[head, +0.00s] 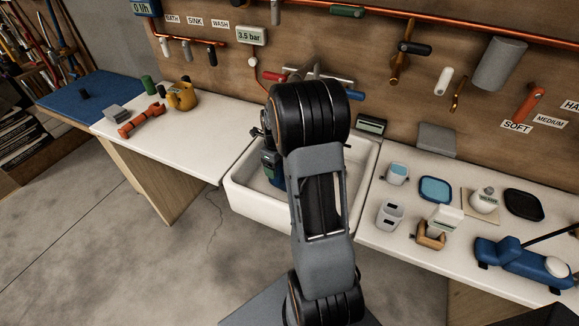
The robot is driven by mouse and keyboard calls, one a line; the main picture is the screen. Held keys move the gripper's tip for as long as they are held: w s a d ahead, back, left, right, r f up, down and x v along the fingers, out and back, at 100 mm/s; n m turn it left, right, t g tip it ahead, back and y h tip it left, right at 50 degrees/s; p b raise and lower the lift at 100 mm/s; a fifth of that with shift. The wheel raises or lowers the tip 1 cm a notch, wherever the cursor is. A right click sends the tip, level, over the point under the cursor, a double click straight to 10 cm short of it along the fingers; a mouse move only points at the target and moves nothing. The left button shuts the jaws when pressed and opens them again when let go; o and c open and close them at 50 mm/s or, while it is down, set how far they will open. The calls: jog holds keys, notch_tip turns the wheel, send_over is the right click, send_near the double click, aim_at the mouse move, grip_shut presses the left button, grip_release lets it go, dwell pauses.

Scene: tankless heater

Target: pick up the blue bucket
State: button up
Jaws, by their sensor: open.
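A dark blue object (276,180) stands in the left part of the white sink and may be the blue bucket. My own arm covers its right side, so its full shape and any handle are hidden. A dark piece with a greenish patch shows just above it, and I cannot tell what it belongs to. My arm rises through the middle of the head view in front of the sink. The end of my arm is hidden behind it, and I can make out no gripper fingers.
The white sink (240,195) sits between two white counters. Copper pipes line the wall.

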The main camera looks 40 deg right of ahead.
jog(key=shift+f, duration=0.75)
grip_shut()
